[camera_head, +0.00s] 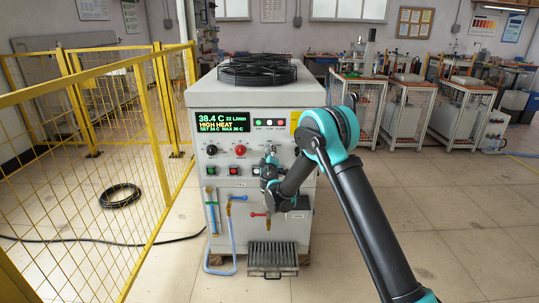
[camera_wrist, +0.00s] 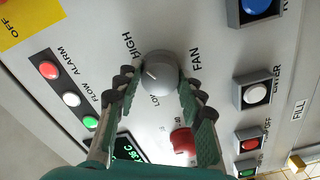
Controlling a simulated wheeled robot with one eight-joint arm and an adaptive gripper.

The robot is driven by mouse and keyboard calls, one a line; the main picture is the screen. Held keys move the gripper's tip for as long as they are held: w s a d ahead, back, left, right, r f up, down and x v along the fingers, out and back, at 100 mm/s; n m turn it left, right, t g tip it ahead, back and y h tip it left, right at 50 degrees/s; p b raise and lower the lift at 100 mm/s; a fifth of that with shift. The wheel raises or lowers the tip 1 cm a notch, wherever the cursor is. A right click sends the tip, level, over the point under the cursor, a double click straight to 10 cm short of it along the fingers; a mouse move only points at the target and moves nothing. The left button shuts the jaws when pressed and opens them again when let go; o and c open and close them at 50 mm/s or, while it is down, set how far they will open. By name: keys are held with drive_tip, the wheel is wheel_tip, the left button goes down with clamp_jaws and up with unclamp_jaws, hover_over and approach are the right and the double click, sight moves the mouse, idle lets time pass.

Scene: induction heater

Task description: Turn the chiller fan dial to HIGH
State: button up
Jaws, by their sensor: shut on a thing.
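The grey round fan dial (camera_wrist: 160,72) is on the chiller's front panel in the wrist view, beside the words FAN, HIGH and LOW. A short white mark shows on its left part; I cannot tell exactly which label it points to. My gripper (camera_wrist: 157,84) has a finger on each side of the dial and is shut on it. In the head view my gripper (camera_head: 271,156) is against the panel of the white chiller (camera_head: 225,155), and the dial is hidden or too small to make out. The chiller's display (camera_head: 222,121) reads 38.4 C and HIGH HEAT.
A red knob (camera_wrist: 184,141) is just below the dial in the wrist view. Square push buttons (camera_wrist: 255,93) line the right, and alarm and flow lamps (camera_wrist: 70,98) the left. A yellow mesh fence (camera_head: 120,90) stands left of the chiller. Floor to the right is open.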

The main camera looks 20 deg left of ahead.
drive_tip(key=o, duration=1.2)
drive_tip(key=shift+c, duration=0.2)
drive_tip(key=v, duration=1.2)
drive_tip(key=shift+d, duration=0.1)
